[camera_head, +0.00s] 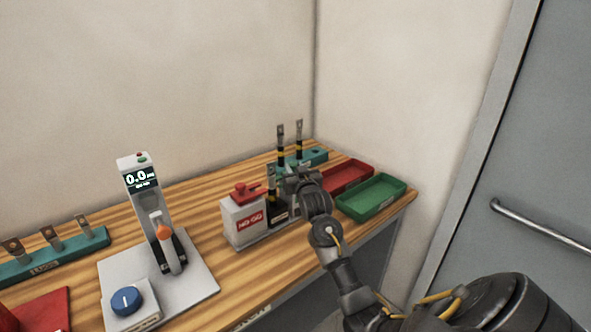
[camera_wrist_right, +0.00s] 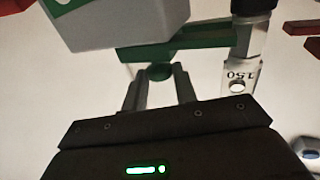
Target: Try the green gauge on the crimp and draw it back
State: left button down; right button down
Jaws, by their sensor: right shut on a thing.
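My right gripper (camera_wrist_right: 158,88) is shut on the green gauge (camera_wrist_right: 180,47), gripping a round green knob below its flat bar. In the right wrist view the bar's right end lies at the crimped barrel of a lug (camera_wrist_right: 238,78) marked 150; I cannot tell whether it touches or fits around it. In the head view my right gripper (camera_head: 292,179) is beside the upright lug (camera_head: 271,177) on its black and yellow cable, and hides the green gauge. The red gauge (camera_head: 241,190) lies on the grey NO-GO block (camera_head: 240,228). My left gripper is not in view.
A teal rack (camera_head: 316,158) with upright lugs stands behind my gripper. A red tray (camera_head: 350,175) and green tray (camera_head: 372,196) are right of it. A tester (camera_head: 139,183) reading 0.0 and another teal rack (camera_head: 58,259) stand left. Bare wood lies in front.

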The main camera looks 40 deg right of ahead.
jog(key=shift+a+r+p, duration=0.1)
jog(key=shift+a+p, duration=0.4)
jog(key=shift+a, duration=0.85)
jog(key=c, duration=1.1)
grip_release()
jog(key=shift+b+v, duration=1.35)
jog(key=shift+v, duration=4)
